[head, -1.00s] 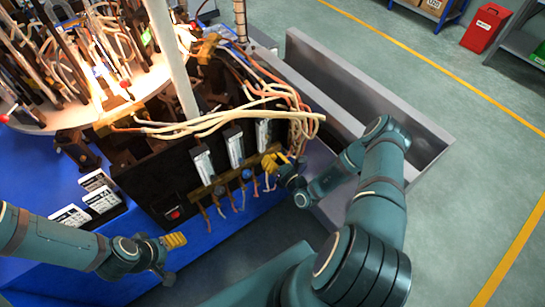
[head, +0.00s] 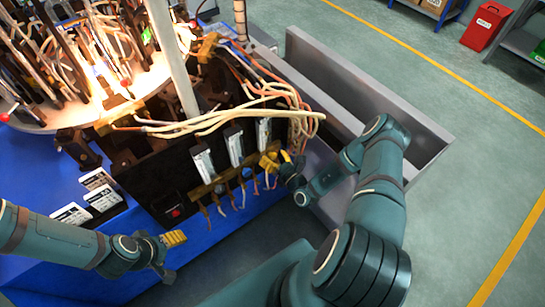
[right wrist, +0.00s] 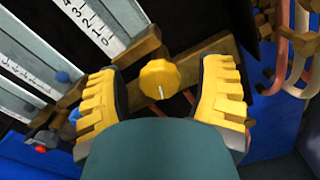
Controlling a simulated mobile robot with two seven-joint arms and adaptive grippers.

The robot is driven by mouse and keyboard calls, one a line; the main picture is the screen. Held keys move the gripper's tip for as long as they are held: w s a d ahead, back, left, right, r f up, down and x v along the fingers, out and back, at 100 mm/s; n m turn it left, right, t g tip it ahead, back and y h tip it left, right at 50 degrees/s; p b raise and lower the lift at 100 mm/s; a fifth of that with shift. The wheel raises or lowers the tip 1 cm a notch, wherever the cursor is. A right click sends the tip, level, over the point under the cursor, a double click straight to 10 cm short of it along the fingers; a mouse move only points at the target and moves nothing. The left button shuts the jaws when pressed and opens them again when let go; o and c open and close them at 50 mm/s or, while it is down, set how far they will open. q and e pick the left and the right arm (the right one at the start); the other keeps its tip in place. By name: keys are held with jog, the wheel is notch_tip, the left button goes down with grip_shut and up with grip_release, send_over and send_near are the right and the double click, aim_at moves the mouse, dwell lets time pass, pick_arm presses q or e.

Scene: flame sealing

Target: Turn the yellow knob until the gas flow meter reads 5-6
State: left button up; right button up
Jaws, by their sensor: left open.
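The yellow knob (right wrist: 160,80), with a pale pointer line, sits on a brass-coloured bar below a flow meter (right wrist: 95,20) whose scale shows low numerals from 0 upward. My right gripper (right wrist: 162,100) is open, with one yellow finger on each side of the knob and a visible gap on both sides. In the head view my right gripper (head: 274,160) is at the right end of the meter row and hides the knob. The right-hand meter (head: 263,134) stands above it; its reading cannot be made out. My left gripper (head: 172,241) is open and empty, apart from the machine.
Two more meters (head: 235,147) (head: 204,163) stand to the left, with a blue knob (right wrist: 62,77) nearby. A red switch (head: 175,212) is on the dark panel. Pale hoses (head: 250,112) loop above. A grey trough (head: 340,85) lies behind my right arm.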

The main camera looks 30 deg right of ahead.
jog(key=s, duration=1.2)
jog(key=shift+d, duration=0.45)
